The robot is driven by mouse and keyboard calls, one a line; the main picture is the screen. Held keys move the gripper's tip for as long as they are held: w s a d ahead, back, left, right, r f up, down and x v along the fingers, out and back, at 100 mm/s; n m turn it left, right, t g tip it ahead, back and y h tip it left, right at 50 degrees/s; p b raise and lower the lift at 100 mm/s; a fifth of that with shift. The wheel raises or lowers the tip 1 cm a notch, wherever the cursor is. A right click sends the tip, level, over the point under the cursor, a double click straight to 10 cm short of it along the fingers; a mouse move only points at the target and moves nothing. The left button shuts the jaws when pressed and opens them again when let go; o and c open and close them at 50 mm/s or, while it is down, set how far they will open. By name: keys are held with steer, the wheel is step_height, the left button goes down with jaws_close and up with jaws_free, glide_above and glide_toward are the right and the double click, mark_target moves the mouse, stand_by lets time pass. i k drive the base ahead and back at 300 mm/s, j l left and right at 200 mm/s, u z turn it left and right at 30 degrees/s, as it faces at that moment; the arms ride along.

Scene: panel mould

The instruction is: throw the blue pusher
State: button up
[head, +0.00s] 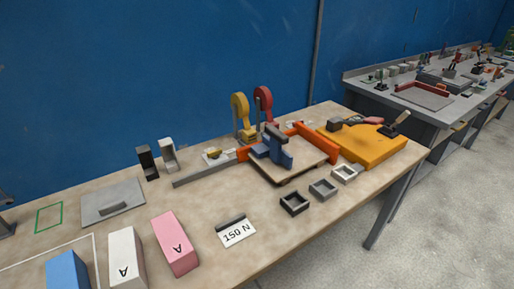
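The blue pusher (284,158) is at the panel mould, a pale board with orange side rails (318,139), in the middle of the table. It looks like an upright blue plate with a blue body behind it. A dark grey bar-like part (276,134) rises at its top. The pusher stands at the left part of the board, near the left orange rail. I cannot tell whether it touches the rail. My gripper is not in view.
Yellow and red upright clamps (263,97) stand behind the mould. Several small square frames (294,203) sit in front. Blue, white and pink blocks (175,244) and a "150 N" card (237,233) are front left.

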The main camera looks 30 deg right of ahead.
mark_target(272, 146)
steer(key=i+l, duration=0.1)
steer(key=l, duration=0.25)
steer(key=i+l, duration=0.1)
steer(key=l, duration=0.25)
steer(key=i+l, duration=0.1)
steer(key=l, duration=0.25)
steer(key=i+l, duration=0.1)
steer(key=l, duration=0.25)
